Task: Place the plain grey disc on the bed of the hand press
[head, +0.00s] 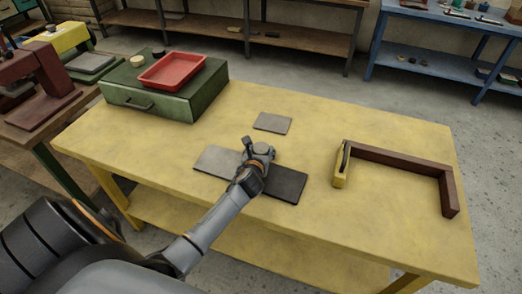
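My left gripper (258,150) is above the middle of the yellow table, over the join between a light grey plate (214,162) and a dark grey plate (284,186). Its fingers are small and seen from behind, so I cannot tell whether they are open or shut, or whether they hold anything. No plain grey disc can be made out for certain. Two small round pieces, one pale (137,61) and one dark (158,52), sit on the green drawer box. A dark red press-like machine (44,72) stands at the far left. My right gripper is not in view.
The green drawer box (196,96) on the yellow table (390,240) carries a red tray (172,70). A small grey plate (273,123) lies beyond my gripper. A brown angled frame (400,162) with a yellow end piece (341,165) lies right. A yellow-and-green machine (64,36) stands back left.

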